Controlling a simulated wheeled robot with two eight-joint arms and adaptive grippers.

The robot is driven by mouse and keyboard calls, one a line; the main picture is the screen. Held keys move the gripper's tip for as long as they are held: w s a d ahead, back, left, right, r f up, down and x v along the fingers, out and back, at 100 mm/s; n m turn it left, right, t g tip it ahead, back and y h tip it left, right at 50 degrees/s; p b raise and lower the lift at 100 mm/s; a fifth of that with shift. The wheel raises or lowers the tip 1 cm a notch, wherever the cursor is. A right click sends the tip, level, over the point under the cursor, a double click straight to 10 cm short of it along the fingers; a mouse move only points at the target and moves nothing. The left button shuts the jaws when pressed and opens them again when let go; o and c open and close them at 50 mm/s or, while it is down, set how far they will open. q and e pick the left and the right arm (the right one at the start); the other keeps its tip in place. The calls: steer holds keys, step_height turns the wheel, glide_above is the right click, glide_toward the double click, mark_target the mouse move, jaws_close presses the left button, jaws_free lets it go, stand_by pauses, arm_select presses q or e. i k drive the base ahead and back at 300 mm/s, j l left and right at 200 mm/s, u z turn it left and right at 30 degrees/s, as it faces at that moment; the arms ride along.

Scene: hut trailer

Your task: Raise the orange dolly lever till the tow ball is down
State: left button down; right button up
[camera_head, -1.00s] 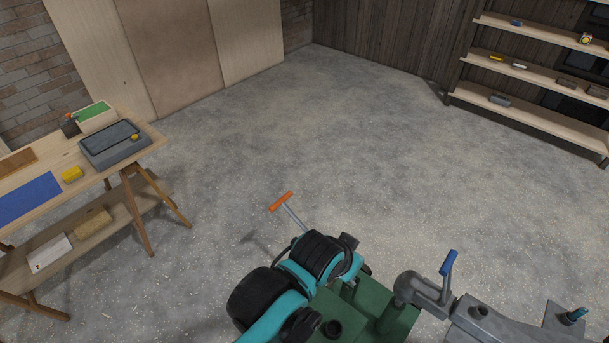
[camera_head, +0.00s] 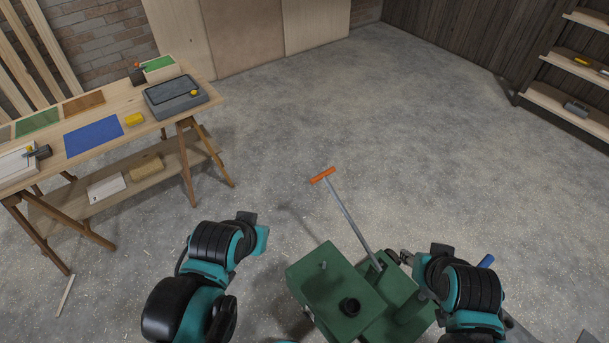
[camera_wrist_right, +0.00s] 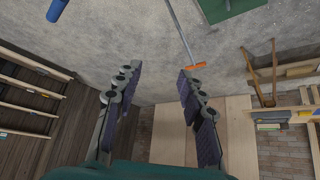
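The orange lever handle (camera_head: 323,175) tops a thin grey rod slanting up and left from the green dolly (camera_head: 318,285). In the right wrist view, the handle (camera_wrist_right: 195,66) lies just beyond the right-hand fingertip. The tow ball cannot be made out.
A blue handle (camera_head: 486,261) shows behind my right arm. A workbench (camera_head: 170,120) with mats and a grey tray (camera_head: 165,105) stands at left. Shelves (camera_head: 560,102) stand at right. The floor beyond the lever is clear.

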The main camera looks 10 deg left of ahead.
mark_target(322, 175)
steer(key=u, duration=0.25)
steer(key=j, duration=1.25)
steer(key=i+j, duration=0.8)
steer(key=i+l, duration=0.25)
steer(key=i, duration=0.25)
